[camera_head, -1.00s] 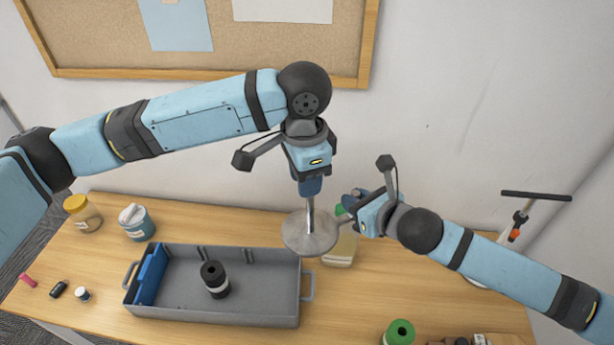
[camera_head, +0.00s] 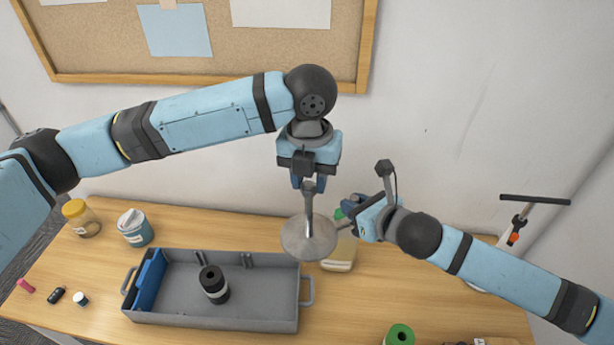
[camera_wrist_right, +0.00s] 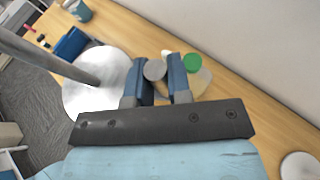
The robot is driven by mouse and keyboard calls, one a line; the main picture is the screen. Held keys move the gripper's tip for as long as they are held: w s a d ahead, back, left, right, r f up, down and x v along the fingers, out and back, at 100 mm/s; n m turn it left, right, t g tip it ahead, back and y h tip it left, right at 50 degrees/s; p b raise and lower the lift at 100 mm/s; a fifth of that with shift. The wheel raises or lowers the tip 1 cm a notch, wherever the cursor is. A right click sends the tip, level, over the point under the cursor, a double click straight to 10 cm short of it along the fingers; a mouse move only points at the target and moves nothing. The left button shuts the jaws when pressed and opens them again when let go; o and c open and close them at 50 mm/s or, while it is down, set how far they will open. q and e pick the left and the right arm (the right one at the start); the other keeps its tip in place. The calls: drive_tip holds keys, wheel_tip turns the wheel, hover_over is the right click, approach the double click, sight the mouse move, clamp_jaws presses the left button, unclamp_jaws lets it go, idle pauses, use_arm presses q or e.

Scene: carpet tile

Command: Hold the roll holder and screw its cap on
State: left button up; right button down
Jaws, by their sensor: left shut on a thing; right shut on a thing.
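The roll holder is a round metal base (camera_head: 308,240) with an upright rod; it shows big and pale in the right wrist view (camera_wrist_right: 92,98).
Jars (camera_head: 135,228) stand at the back left, a green roll (camera_head: 399,335) at the front right.

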use_arm(q)
drive_tip(key=m, duration=0.4)
drive_tip(key=shift+s+d+m, duration=0.1)
drive_tip(key=shift+d+m, duration=0.1)
drive_tip(key=shift+m, duration=0.1)
drive_tip(key=m, duration=0.6)
drive_tip(key=shift+s+d, duration=0.15)
drive_tip(key=o, duration=0.9)
drive_tip(key=shift+r, duration=0.1)
drive_tip(key=shift+r, duration=2.2)
drive_tip(key=shift+c, duration=0.4)
